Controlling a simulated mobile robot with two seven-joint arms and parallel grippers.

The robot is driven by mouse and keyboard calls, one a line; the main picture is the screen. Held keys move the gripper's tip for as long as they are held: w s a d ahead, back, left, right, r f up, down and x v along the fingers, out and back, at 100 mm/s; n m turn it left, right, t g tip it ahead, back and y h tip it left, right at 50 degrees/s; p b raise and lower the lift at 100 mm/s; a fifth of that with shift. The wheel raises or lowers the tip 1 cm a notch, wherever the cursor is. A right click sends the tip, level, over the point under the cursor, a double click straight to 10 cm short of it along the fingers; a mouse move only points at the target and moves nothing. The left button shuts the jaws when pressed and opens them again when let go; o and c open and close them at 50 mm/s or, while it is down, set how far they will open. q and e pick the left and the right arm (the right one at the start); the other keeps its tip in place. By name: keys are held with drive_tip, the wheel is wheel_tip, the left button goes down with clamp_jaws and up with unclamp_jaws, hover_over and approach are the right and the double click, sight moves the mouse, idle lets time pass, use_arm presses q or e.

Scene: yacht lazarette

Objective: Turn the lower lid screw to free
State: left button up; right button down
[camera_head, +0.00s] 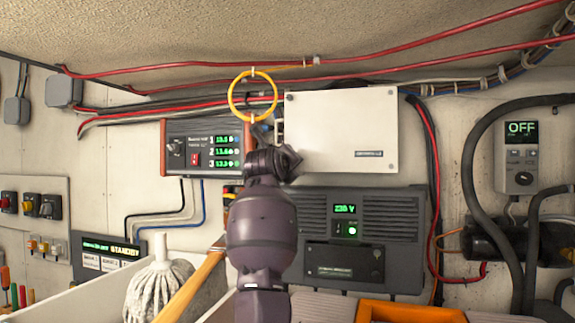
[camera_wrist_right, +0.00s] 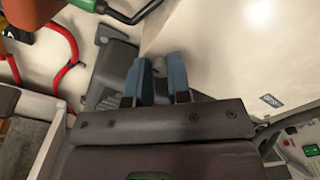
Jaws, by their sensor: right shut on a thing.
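The white box lid (camera_head: 340,130) is on the wall at centre, closed. Small screw heads show at its right edge, an upper one (camera_head: 394,96) and a lower one (camera_head: 393,166). My right gripper (camera_head: 263,132) is at the lid's left edge, and the arm hides the lower left corner. In the right wrist view, its blue-grey fingers (camera_wrist_right: 156,78) are shut on a small grey part (camera_wrist_right: 159,67) beside the white lid (camera_wrist_right: 235,50). Whether that part is the lower lid screw I cannot tell. My left gripper is not in view.
A yellow ring (camera_head: 231,97) hangs just above my right gripper. A red-framed meter panel (camera_head: 175,160) is left of the lid and a dark 230 V unit (camera_head: 390,225) below it. Red cables run above. A grey mop head (camera_head: 160,285) and wooden handle (camera_head: 190,287) stand in front.

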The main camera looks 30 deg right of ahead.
drive_tip(key=shift+n, duration=0.3)
drive_tip(key=c, duration=1.1)
unclamp_jaws()
drive_tip(key=shift+o, duration=0.2)
drive_tip(key=shift+a, duration=0.1)
